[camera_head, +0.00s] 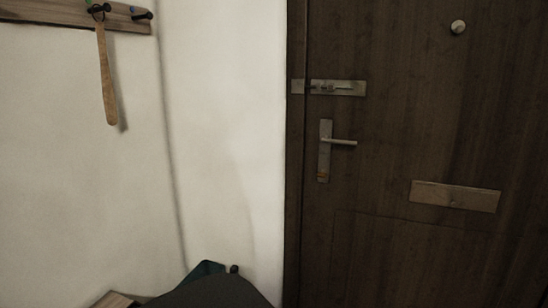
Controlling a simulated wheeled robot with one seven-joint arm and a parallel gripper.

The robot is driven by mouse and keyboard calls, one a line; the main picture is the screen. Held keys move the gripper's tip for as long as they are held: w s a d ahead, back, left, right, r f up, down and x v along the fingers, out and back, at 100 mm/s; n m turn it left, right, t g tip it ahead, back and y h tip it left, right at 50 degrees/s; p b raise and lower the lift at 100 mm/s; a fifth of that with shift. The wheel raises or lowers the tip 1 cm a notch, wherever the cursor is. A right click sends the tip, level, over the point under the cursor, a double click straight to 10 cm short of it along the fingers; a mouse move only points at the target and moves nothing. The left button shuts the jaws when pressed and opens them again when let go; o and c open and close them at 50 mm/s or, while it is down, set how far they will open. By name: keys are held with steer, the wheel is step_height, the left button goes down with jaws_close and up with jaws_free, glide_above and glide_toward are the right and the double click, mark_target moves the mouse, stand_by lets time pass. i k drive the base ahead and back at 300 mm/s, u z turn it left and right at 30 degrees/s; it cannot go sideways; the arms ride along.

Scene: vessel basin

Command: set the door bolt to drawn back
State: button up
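The door bolt (335,88) is a small grey metal plate with a sliding rod, mounted on the dark brown wooden door (400,120) near its left edge. A small keeper plate (298,86) sits to its left on the frame. The bolt is too small in view to tell for sure whether its rod is across into the keeper. Below it is the door's lever handle (340,142) on an upright plate. The door looks closed. My gripper is not in view.
A mail-slot plate (455,196) and a round knob or peephole (458,27) are on the door. A wooden shoehorn (106,80) hangs from a hook rail (70,14) on the left wall. A dark rounded shape fills the bottom centre, beside a teal item (206,270).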

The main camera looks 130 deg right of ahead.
mark_target(331, 88)
steer(key=k, duration=0.15)
steer(key=z, duration=5.5)
steer(key=k, duration=0.6)
steer(key=u, duration=0.7)
steer(key=i, duration=1.1)
steer(key=z, duration=0.15)
